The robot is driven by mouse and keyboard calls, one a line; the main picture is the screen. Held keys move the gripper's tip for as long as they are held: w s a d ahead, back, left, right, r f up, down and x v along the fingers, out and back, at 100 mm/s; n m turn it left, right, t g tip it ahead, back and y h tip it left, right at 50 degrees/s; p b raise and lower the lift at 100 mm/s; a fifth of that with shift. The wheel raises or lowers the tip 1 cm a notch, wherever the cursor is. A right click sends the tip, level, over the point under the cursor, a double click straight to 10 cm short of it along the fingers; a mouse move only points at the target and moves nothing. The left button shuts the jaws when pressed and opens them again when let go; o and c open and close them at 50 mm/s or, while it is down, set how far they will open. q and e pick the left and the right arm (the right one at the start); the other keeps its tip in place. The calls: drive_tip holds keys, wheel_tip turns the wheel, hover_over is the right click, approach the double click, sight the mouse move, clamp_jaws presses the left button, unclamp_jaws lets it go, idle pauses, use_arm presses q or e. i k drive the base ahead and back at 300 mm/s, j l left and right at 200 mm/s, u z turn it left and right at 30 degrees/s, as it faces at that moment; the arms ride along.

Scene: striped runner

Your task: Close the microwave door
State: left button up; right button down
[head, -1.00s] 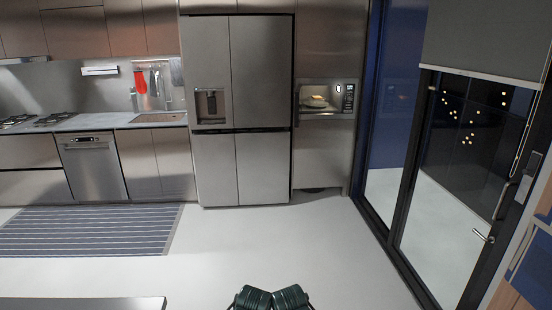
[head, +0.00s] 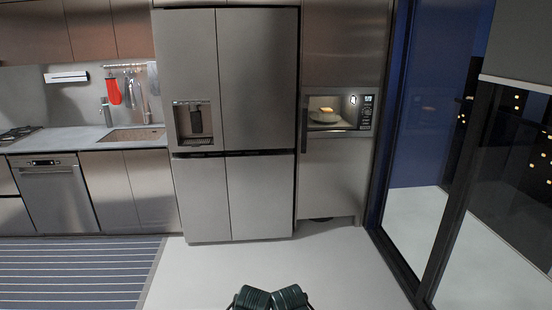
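The microwave (head: 367,113) is built into a steel cabinet right of the fridge in the head view. Its lit inside shows a plate with yellowish food (head: 326,115), and its control panel is on the right side. A narrow dark upright strip (head: 304,128) stands at the microwave's left edge; it looks like the door swung open and seen nearly edge-on, but I cannot be sure.
A large steel fridge (head: 262,85) stands left of the microwave. Further left are a counter (head: 80,139), a dishwasher (head: 57,195) and a striped runner (head: 75,275). Glass doors with dark frames (head: 440,200) are on the right. The pale floor (head: 340,270) ahead is clear.

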sight(305, 109)
drive_tip(key=i, duration=1.8)
drive_tip(key=i+u, duration=0.2)
drive_tip(key=i, duration=0.25)
drive_tip(key=i+l+u, duration=0.2)
drive_tip(key=i, duration=0.25)
drive_tip(key=i+l+u, duration=0.2)
drive_tip(key=i, duration=0.25)
